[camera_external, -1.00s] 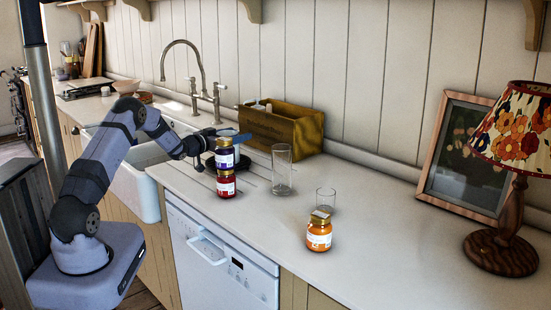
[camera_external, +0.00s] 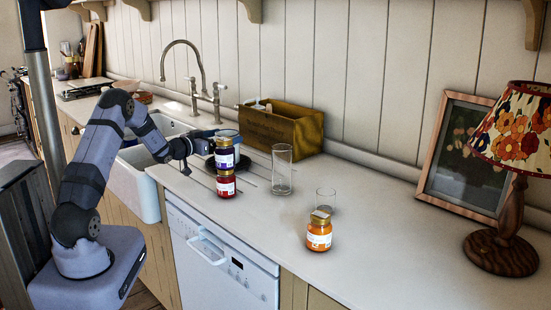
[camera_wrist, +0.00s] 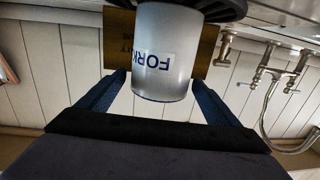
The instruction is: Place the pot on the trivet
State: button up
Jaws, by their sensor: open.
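A pale grey cylindrical pot (camera_wrist: 163,75) with a label reading "FORK" appears upside down in the wrist view, between the tips of my open gripper (camera_wrist: 160,84). Both fingers are apart from its sides in that picture. Its base end meets a dark round edge (camera_wrist: 185,8) at the top of the picture, apparently the trivet; I cannot tell exactly how the pot rests on it. In the external view my gripper (camera_external: 211,140) is behind and left of the stacked jars, which hide most of the pot and trivet.
A purple jar (camera_external: 224,156) stacked on a red jar (camera_external: 226,187) stands close in front of my gripper. A tall glass (camera_external: 282,170), a small glass (camera_external: 325,199) and an orange jar (camera_external: 319,236) stand rightward. A wooden crate (camera_external: 290,133) and tap (camera_external: 203,75) are behind.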

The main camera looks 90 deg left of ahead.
jog(key=b+v, duration=0.1)
jog(key=v, duration=0.5)
jog(key=shift+s+d, duration=0.2)
